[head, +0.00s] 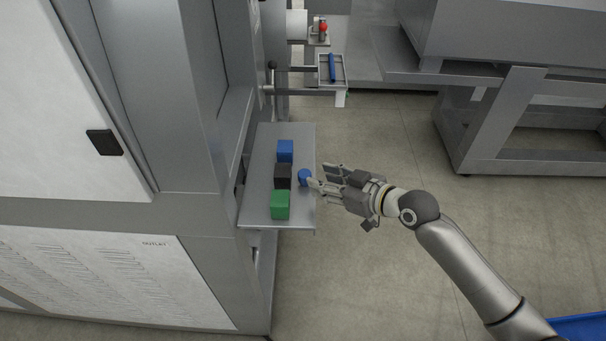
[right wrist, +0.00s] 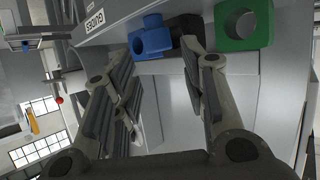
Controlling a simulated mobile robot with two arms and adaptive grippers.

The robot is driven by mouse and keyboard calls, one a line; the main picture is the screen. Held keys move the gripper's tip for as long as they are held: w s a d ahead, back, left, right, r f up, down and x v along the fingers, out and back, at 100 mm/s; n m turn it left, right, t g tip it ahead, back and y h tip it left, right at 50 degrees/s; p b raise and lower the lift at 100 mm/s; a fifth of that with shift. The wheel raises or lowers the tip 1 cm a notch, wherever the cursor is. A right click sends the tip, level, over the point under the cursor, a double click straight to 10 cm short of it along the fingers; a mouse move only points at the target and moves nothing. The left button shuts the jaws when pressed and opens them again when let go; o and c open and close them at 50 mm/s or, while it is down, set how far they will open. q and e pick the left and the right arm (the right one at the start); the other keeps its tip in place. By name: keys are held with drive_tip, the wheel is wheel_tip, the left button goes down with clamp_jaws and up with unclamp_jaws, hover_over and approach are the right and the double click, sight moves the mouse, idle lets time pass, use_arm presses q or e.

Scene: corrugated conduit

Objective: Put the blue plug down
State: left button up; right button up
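The blue plug (head: 304,177) is at the right side of the grey shelf (head: 258,208), beside the black block (head: 283,176). In the right wrist view the blue plug (right wrist: 150,40) shows just beyond the fingertips, with a ring-like face. My right gripper (head: 322,178) reaches in from the right, at the shelf's right edge. Its fingers (right wrist: 158,55) are spread apart with nothing held between them. Whether the plug rests fully on the shelf cannot be told. My left gripper is not in view.
A blue block (head: 285,150) and a green block (head: 280,205) stand in line with the black one. A small tray (head: 341,70) with a blue bar lies farther back. Machine walls stand left; open floor lies right.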

sight(306, 175)
drive_tip(key=p+x, duration=0.2)
drive_tip(key=x, duration=0.2)
drive_tip(key=shift+w+a, duration=0.2)
drive_tip(key=shift+w+a+f, duration=0.3)
drive_tip(key=shift+w+a, duration=0.05)
drive_tip(key=shift+a, duration=0.05)
drive_tip(key=c, duration=0.7)
